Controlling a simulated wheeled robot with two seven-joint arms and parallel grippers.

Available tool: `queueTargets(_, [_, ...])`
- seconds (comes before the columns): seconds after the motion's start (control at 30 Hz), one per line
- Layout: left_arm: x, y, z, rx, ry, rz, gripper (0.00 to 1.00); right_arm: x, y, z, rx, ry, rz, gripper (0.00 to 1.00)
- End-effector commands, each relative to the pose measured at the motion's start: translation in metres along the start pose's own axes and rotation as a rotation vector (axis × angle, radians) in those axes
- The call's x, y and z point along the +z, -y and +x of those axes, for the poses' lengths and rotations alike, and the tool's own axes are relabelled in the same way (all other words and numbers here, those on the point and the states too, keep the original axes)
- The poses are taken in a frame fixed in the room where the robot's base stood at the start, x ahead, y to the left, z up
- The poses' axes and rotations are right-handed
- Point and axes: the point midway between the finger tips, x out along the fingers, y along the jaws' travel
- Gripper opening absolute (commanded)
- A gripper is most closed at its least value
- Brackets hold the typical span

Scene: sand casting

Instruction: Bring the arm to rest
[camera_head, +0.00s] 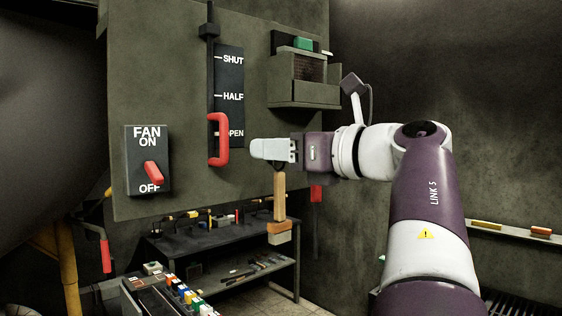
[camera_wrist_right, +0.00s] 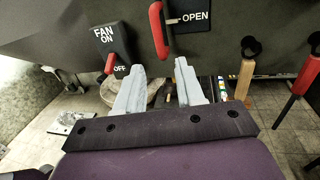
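My right gripper (camera_head: 272,149) reaches in from the right in the head view, just right of the red damper handle (camera_head: 218,140) and apart from it in the picture. In the right wrist view my right gripper (camera_wrist_right: 157,80) has its two pale fingers spread with nothing held between them. The red handle (camera_wrist_right: 158,31) stands beyond the fingertips there. The handle is at the OPEN mark of the SHUT/HALF/OPEN scale (camera_head: 229,75). The fan switch (camera_head: 147,160) has its red lever down toward OFF. My left gripper is not in view.
A wooden-handled tool (camera_head: 280,195) hangs below my right gripper. A box holder (camera_head: 303,92) is on the panel above. A dark bench (camera_head: 215,240) with small tools stands below, and a tray of coloured blocks (camera_head: 165,295) at the front. A wall shelf (camera_head: 510,232) is at right.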

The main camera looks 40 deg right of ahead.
Motion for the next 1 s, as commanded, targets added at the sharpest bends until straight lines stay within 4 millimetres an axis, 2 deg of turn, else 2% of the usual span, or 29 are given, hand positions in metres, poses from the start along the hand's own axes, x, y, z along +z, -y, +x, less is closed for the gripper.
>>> queueTargets(0.13, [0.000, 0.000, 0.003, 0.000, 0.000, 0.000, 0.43, 0.000, 0.000, -0.011, 0.000, -0.001, 0.001, 0.38])
queueTargets(0.67, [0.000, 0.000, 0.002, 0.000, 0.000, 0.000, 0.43, 0.000, 0.000, -0.011, 0.000, 0.000, 0.016, 0.38])
queueTargets(0.73, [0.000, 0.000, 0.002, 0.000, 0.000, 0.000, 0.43, 0.012, 0.011, -0.011, -0.051, 0.059, 0.094, 0.38])
queueTargets(0.77, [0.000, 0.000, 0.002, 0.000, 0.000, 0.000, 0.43, 0.022, 0.021, -0.013, -0.081, 0.126, 0.161, 0.38])
queueTargets(0.8, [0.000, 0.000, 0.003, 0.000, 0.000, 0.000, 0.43, 0.032, 0.044, -0.016, -0.126, 0.249, 0.315, 0.38])
queueTargets(0.87, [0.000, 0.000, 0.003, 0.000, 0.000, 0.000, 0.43, 0.029, 0.096, -0.028, -0.203, 0.468, 0.638, 0.38])
queueTargets(0.9, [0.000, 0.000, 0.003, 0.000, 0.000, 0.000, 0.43, 0.011, 0.132, -0.032, -0.248, 0.610, 0.892, 0.38])
queueTargets(0.97, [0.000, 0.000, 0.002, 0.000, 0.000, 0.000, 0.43, -0.036, 0.174, -0.030, -0.316, 0.774, 1.253, 0.38])
queueTargets(1.0, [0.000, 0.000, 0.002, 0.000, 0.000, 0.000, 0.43, -0.072, 0.192, -0.026, -0.366, 0.851, 1.459, 0.38])
